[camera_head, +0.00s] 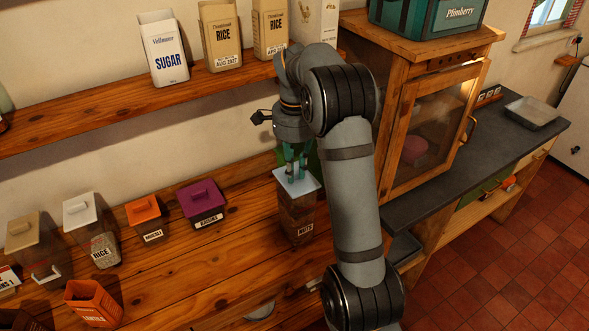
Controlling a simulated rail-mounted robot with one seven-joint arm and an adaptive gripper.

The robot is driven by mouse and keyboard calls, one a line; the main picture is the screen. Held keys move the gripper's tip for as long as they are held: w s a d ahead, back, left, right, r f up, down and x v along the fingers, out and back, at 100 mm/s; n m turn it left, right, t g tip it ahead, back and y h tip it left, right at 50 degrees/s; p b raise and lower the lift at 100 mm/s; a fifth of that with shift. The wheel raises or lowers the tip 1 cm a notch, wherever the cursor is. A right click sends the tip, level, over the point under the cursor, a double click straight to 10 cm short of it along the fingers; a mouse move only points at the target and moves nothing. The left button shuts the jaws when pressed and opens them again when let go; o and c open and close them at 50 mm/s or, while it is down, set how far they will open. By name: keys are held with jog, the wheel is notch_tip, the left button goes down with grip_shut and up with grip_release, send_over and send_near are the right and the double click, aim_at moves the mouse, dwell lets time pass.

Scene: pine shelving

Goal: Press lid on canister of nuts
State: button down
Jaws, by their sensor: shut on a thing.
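The canister of nuts (296,216) is a clear, tall box with brown contents and a "NUTS" label, upright on the wooden shelf. A pale blue lid (309,187) lies over its top. I cannot tell whether the lid is fully seated or a small gap is left. My gripper (293,172) points down from above and is shut on the lid, at its middle. The fingers hide the lid's grip, and my arm passes close on the right of the canister.
Canisters of raisins (203,203), muesli (147,218) and rice (92,228) stand left, with an open orange lentils box (92,303) in front. Sugar (165,50) and rice cartons stand on the upper shelf (150,100). A wooden cabinet (430,120) stands right. Bare shelf lies between raisins and nuts.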

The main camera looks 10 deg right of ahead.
jog(key=c, duration=1.6)
grip_release()
jog(key=shift+o, duration=0.4)
jog(key=o, duration=0.4)
jog(key=shift+c, duration=0.2)
jog(key=shift+o, duration=0.3)
jog(key=shift+r+p, duration=3)
jog(key=shift+r, duration=0.55)
jog(key=c, duration=0.4)
